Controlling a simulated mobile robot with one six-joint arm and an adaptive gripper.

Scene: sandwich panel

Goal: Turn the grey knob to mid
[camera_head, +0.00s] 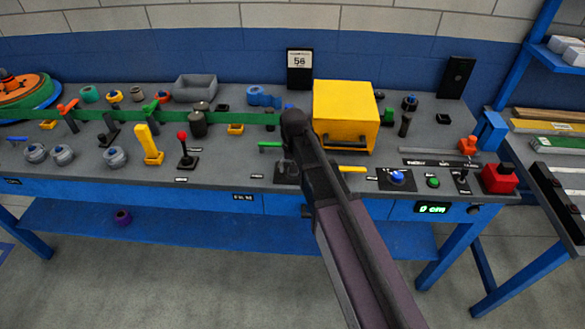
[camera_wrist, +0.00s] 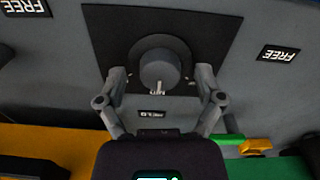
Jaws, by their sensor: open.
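The grey knob (camera_wrist: 160,68) sits on a dark square plate (camera_wrist: 205,28) in the wrist view. A pale pointer mark shows on its side nearest my gripper. My gripper (camera_wrist: 160,82) is open, with one finger on each side of the knob. I see gaps beside the knob, and whether a finger touches it is unclear. In the head view my gripper (camera_head: 287,160) is over a dark plate (camera_head: 285,180) near the bench's front, and my arm mostly hides the knob.
A yellow box (camera_head: 346,105) stands just behind and right of my gripper. A red-topped lever (camera_head: 184,150) is to the left. A blue knob (camera_head: 397,178) and a red block (camera_head: 499,178) are to the right. "FREE" labels (camera_wrist: 279,54) flank the plate.

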